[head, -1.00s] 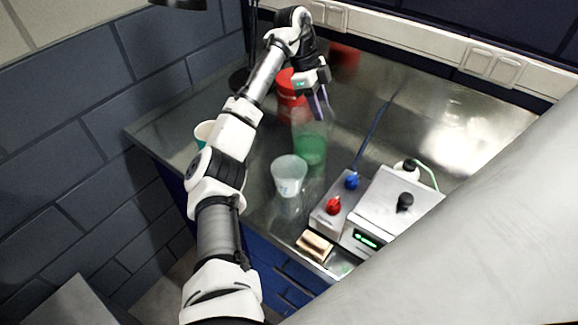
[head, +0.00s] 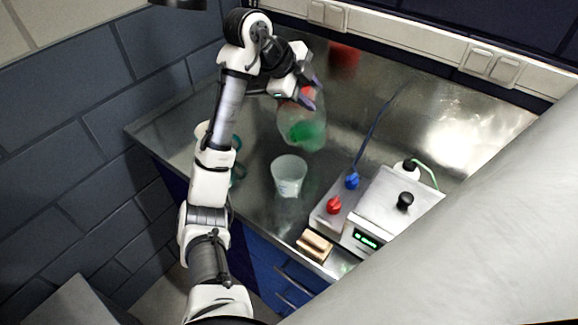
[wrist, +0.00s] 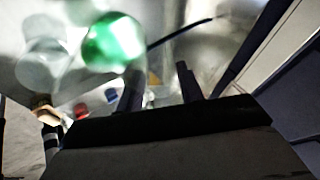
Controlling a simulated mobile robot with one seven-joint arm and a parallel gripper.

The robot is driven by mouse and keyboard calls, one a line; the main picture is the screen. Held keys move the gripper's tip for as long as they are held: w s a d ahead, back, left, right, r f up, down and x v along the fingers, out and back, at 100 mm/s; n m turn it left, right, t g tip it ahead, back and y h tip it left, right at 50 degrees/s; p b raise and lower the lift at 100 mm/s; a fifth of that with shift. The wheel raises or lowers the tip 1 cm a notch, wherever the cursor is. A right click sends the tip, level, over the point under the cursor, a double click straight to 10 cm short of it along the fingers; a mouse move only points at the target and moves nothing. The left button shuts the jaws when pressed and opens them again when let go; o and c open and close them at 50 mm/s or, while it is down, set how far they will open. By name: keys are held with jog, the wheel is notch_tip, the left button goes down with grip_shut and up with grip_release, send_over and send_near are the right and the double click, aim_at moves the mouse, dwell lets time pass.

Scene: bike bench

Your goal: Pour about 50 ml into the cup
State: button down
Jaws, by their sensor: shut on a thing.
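A clear bottle (head: 292,122) with green liquid in its lower part is held by my gripper (head: 311,94) near its top, in the head view. The bottle is tilted, its base toward the lower right. The cup (head: 289,177), pale and translucent with markings, stands upright on the bench just below the bottle in the picture. In the wrist view the green liquid (wrist: 113,42) shows large and blurred beyond my gripper (wrist: 160,80), and the cup (wrist: 42,64) is at the left. I cannot tell the bottle's mouth from the fingers.
A device with red (head: 333,205) and blue (head: 352,181) knobs stands right of the cup, beside a metal box with a green display (head: 366,240). A sponge-like block (head: 314,245) lies at the front edge. The back right bench is clear.

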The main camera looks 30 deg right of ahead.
aim_at(308, 96)
jog(key=shift+s+a+r+h, duration=0.5)
jog(key=shift+a+r, duration=0.1)
jog(key=shift+a, duration=0.15)
jog(key=shift+s+a+m+t+h, duration=0.2)
jog(key=shift+a+m+t+h, duration=0.15)
jog(key=shift+a+h, duration=0.2)
jog(key=shift+s+a+r+m+t+h+b, duration=0.1)
jog(key=shift+s+a+t+h+b, duration=0.15)
jog(key=shift+h+b, duration=0.3)
jog(key=shift+s+a+r+m+t+h+b, duration=0.15)
jog(key=shift+a+h+b, duration=0.25)
jog(key=shift+b, duration=0.4)
jog(key=shift+s+a+r+t+h+b, duration=0.15)
jog(key=shift+a+h+b, duration=0.2)
jog(key=shift+b, duration=0.3)
jog(key=shift+s+a+r+h+b, duration=0.1)
jog(key=shift+a+r+h+b, duration=0.1)
jog(key=shift+h+b, duration=0.15)
jog(key=shift+s+a+f+b, duration=0.15)
jog(key=shift+a+b, duration=0.05)
jog(key=shift+b, duration=0.25)
